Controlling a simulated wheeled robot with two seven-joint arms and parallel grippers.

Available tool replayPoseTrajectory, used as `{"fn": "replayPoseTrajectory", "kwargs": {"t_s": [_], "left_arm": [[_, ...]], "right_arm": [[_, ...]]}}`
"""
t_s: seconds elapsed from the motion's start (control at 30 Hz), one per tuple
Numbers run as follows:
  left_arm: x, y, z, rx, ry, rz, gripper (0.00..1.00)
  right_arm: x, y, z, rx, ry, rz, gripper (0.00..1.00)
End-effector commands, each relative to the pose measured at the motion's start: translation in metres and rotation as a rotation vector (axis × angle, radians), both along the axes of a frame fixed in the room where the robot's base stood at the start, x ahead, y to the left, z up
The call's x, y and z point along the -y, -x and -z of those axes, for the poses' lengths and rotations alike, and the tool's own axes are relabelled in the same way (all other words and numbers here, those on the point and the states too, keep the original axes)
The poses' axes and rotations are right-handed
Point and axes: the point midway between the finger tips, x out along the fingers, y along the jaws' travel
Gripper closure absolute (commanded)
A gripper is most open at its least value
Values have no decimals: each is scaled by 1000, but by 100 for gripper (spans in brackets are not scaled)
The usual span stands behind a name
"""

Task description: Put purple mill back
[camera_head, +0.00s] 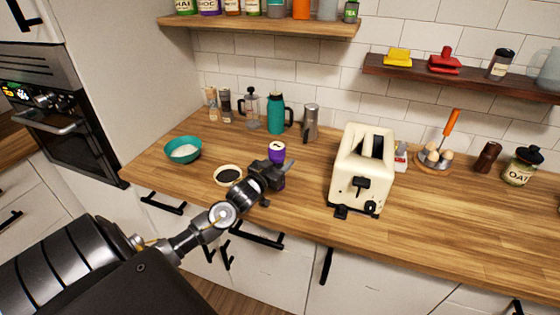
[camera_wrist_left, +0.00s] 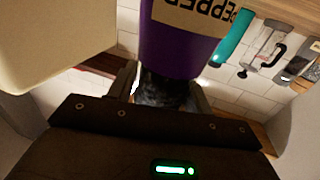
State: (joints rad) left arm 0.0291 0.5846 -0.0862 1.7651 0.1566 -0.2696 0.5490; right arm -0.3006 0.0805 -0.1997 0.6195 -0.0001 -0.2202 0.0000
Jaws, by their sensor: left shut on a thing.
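The purple mill (camera_head: 277,151) is upright in the head view, near the front of the wooden counter (camera_head: 310,203) and left of the toaster. My left gripper (camera_head: 279,170) is shut around its middle; a purple part shows above and below the fingers. In the left wrist view the purple mill (camera_wrist_left: 183,45) fills the upper middle, with a pale label reading PEPPER upside down, and its dark part sits between the fingers (camera_wrist_left: 162,92). I cannot tell whether its base touches the counter. My right gripper is not in view.
The cream toaster (camera_head: 350,178) stands to the right. A small bowl with dark contents (camera_head: 228,175) and a teal bowl (camera_head: 182,150) are to the left.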

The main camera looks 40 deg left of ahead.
Motion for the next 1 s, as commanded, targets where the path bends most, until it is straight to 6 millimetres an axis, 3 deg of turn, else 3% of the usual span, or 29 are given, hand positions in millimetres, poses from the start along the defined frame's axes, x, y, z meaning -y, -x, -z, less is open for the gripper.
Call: {"fn": "replayPoseTrajectory", "kwargs": {"t_s": [0.57,0.6,0.73,1.0], "left_arm": [[0,0,10,3,0,-1,92],[0,0,12,-1,-1,0,45],[0,0,12,-1,0,0,28],[0,0,11,-1,0,0,28]], "right_arm": [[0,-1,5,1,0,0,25],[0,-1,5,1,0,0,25],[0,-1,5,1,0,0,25],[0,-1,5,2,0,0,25]]}}
